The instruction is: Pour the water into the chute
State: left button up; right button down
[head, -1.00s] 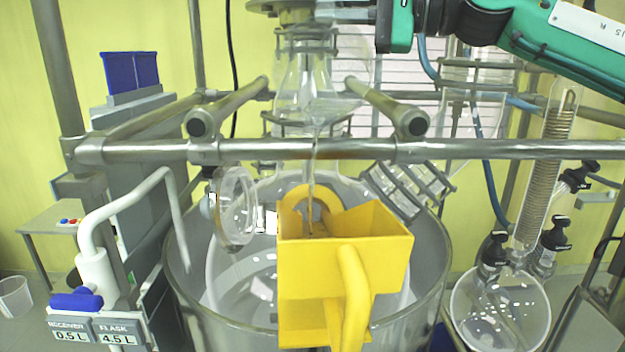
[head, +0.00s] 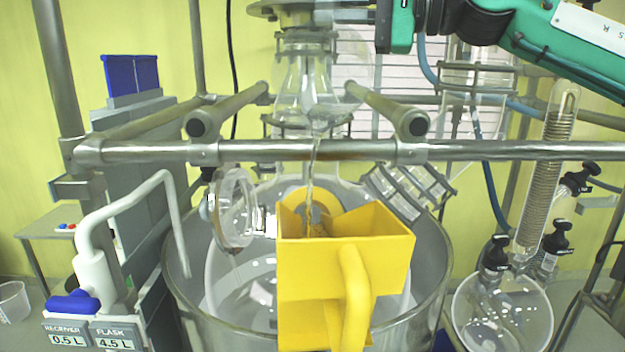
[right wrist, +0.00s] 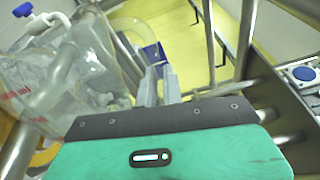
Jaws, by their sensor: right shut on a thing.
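A yellow chute (head: 345,262) with an open top stands in the middle of the head view, over the large glass and metal vessel. My right gripper (head: 350,12), at the top, is shut on a clear vessel (head: 318,100) that hangs tilted above the chute. It overlaps other clear glass, so its outline is hard to tell. A thin stream of water (head: 311,180) falls from its lip behind the front bar into the chute. In the right wrist view a clear vessel with red marks (right wrist: 65,75) shows at left. My left gripper is not in view.
A metal bar (head: 300,151) crosses in front of the falling stream. The large round vessel (head: 180,290) surrounds the chute. A white curved tap (head: 95,265) with a blue handle and displays reading 0.5 L and 4.5 L stands left. A glass flask and coil column (head: 500,310) stand right.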

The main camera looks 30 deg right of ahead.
aim_at(331, 5)
jog(key=shift+s+a+n+b, duration=0.55)
jog(key=shift+n+b, duration=0.05)
jog(key=shift+b, duration=0.1)
dwell(0.6)
jog(key=shift+s+a, duration=0.15)
jog(key=shift+s+a+f+n+b, duration=0.1)
jog(key=shift+s+a+n+b, duration=0.15)
jog(key=shift+n+b, duration=0.1)
jog(key=shift+s+a+n, duration=0.2)
jog(key=shift+a+n, duration=0.05)
jog(key=shift+s+a, duration=0.1)
jog(key=shift+s, duration=0.05)
